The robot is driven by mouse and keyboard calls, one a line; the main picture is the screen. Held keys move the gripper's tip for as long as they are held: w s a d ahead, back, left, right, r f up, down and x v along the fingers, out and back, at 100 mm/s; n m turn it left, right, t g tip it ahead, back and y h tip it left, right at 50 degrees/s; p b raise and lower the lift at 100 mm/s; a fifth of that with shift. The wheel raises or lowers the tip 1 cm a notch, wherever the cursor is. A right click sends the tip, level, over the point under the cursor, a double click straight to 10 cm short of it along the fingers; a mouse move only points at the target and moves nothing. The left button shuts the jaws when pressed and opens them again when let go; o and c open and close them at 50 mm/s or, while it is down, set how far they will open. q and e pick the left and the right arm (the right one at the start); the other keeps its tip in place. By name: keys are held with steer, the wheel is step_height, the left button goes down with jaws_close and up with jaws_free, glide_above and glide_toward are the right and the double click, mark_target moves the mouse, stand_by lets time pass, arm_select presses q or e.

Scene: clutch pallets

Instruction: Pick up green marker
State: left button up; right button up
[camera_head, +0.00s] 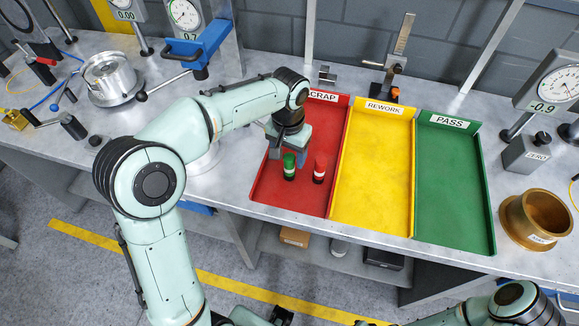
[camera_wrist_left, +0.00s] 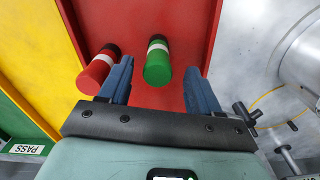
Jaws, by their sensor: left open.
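The green marker (camera_head: 289,167), a short cylinder with a white band, stands in the red SCRAP tray (camera_head: 272,200). A red marker (camera_head: 319,169) with a white band stands close to its right. My left gripper (camera_head: 289,150) is over the tray, just behind the green marker. In the left wrist view the open blue fingers (camera_wrist_left: 160,86) point toward the green marker (camera_wrist_left: 157,62), which shows in the gap between them with no visible contact. The red marker (camera_wrist_left: 99,69) lies outside the gap, close beside the left finger. My right gripper is not in view.
The yellow REWORK tray (camera_head: 372,180) and green PASS tray (camera_head: 452,190) stand to the right, both empty. A brass cup (camera_head: 536,218) and gauges flank them. A metal clutch part (camera_head: 112,77) sits on the left of the bench.

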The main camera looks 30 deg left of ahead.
mark_target(289, 165)
arm_select(q)
step_height(289, 165, down, 5)
steer(key=shift+d+f, duration=0.1)
steer(key=shift+d, duration=0.05)
steer(key=c, duration=1.1)
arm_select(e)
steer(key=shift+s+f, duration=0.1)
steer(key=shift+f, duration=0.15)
